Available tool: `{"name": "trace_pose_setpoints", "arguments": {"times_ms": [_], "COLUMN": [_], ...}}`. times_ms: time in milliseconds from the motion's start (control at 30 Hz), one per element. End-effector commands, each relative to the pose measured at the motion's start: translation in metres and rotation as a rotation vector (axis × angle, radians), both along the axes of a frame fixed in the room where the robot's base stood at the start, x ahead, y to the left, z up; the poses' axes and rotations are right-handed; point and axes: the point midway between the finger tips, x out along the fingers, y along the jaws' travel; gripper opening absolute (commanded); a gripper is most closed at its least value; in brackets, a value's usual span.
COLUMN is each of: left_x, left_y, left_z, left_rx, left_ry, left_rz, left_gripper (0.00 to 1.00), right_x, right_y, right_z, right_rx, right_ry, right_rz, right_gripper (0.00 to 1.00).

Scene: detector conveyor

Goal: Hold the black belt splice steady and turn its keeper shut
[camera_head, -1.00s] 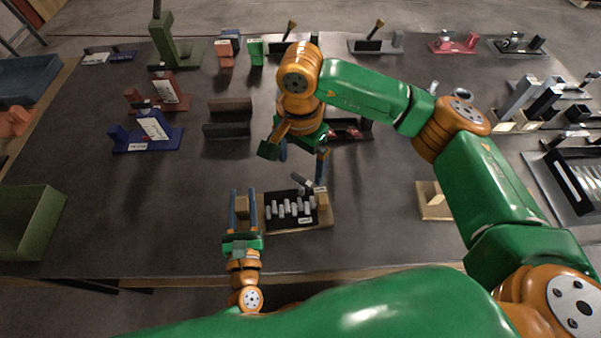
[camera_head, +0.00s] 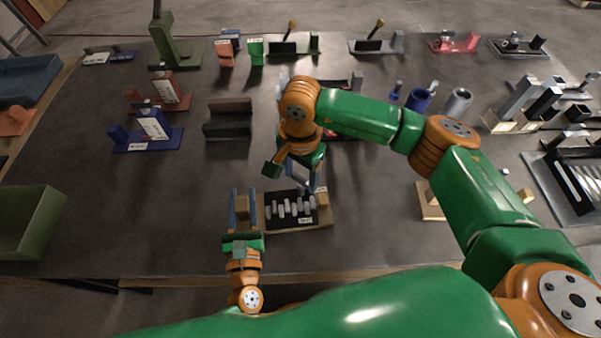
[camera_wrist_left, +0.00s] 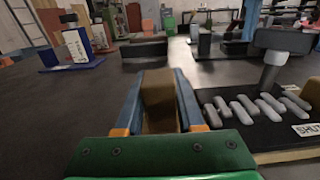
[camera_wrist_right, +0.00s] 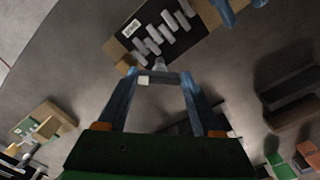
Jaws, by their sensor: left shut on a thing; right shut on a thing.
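The black belt splice (camera_head: 275,218) lies on a tan wooden base (camera_head: 322,216) near the table's front, with a row of grey bars across it. A white label reading "SHUT" (camera_wrist_left: 308,130) is on its black plate. My left gripper (camera_head: 243,194) is shut on the tan block (camera_wrist_left: 158,95) at the base's left end. My right gripper (camera_head: 302,188) is above the splice's far edge, shut on the grey keeper bar (camera_wrist_right: 165,78). The keeper's grey bar and post (camera_wrist_left: 271,76) show in the left wrist view; the fingers mostly hide it in the head view.
A dark two-step block (camera_head: 228,130) and a blue stand (camera_head: 135,140) stand behind to the left. A green bin (camera_head: 28,222) is at the left edge. A small tan tray (camera_head: 430,205) lies to the right. The table left of the splice is bare.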

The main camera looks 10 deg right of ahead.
Motion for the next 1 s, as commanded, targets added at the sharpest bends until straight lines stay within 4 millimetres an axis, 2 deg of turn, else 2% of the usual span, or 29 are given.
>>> {"name": "trace_pose_setpoints", "arguments": {"times_ms": [267,1000], "left_x": [0.0000,0.0000], "left_y": [0.0002,0.0005], "left_z": [-0.0001,-0.0002], "left_rx": [0.000,0.000], "left_ry": [0.001,0.001], "left_rz": [0.000,0.001], "left_gripper": [0.00,0.00], "right_x": [0.0001,0.0023], "right_y": [0.0000,0.0008], "right_z": [0.0002,0.0004], "right_rx": [-0.001,0.000], "right_ry": [0.001,0.001], "right_rz": [-0.094,-0.656], "right_gripper": [0.11,0.11]}}
